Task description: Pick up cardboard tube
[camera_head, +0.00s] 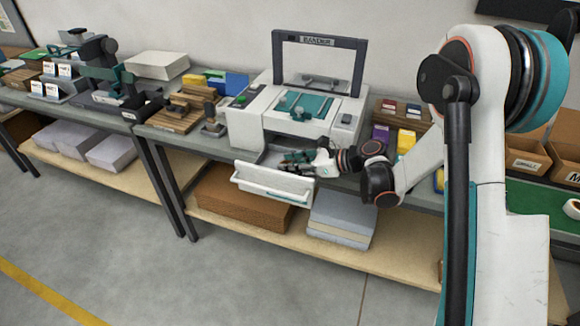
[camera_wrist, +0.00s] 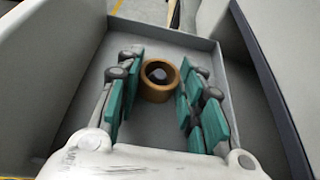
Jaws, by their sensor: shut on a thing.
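The cardboard tube (camera_wrist: 148,94) is a short brown ring, seen from above in the wrist view with its round opening facing the camera. A small dark thing shows inside its opening. It is in the white drawer (camera_head: 262,186) of the binder machine, whose grey inner floor and walls also fill the wrist view (camera_wrist: 150,131). My gripper (camera_wrist: 156,84) has its teal pads on the left and right of the tube and is shut on it. In the head view my gripper (camera_head: 297,160) reaches into the drawer from the right, and the tube is hidden there.
The binder machine (camera_head: 255,112) stands on the bench behind the drawer. Drawer walls stand close on both sides of my gripper. Paper stacks (camera_head: 341,215) and a brown block (camera_head: 240,199) lie on the lower shelf. The floor in front (camera_head: 110,240) is clear.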

